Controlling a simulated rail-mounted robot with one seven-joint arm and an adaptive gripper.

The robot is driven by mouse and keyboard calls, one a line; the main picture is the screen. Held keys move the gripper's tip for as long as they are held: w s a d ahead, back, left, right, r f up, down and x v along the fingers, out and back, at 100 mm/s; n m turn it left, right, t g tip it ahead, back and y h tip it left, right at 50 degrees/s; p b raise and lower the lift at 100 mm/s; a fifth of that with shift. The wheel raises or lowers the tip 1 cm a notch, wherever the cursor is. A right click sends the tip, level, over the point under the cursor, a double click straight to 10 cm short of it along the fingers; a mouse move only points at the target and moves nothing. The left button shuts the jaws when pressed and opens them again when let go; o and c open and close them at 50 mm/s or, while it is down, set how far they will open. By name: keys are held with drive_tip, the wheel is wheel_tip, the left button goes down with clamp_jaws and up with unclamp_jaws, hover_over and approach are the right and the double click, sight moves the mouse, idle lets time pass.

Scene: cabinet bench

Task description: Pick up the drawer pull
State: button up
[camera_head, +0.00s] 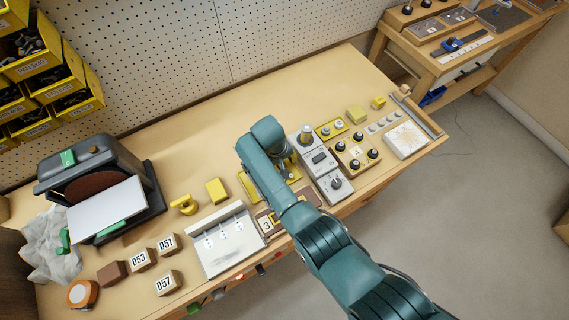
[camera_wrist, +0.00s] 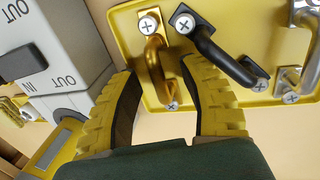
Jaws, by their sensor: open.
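A yellow board (camera_wrist: 210,98) in the wrist view bears several drawer pulls. A brass pull (camera_wrist: 153,62) is screwed on at the left, a black pull (camera_wrist: 215,52) is beside it, and a chrome pull (camera_wrist: 311,65) is at the right edge, partly cut off. My gripper (camera_wrist: 160,72) is open, its yellow ridged fingers spread either side of the brass pull's lower part. The right finger tip is close to the black pull; I cannot tell whether it touches. In the head view my arm hides most of the yellow board (camera_head: 247,187) and the pulls.
A grey switch box (camera_wrist: 75,45) stands close to the left finger; it is also in the head view (camera_head: 319,160). The bench back is clear.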

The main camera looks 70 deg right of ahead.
sight(284, 162)
clamp_jaws()
idle(0.3)
wheel_tip(284, 162, up, 10)
drive_tip(key=shift+r+p, duration=0.1)
drive_tip(key=shift+p, duration=1.1)
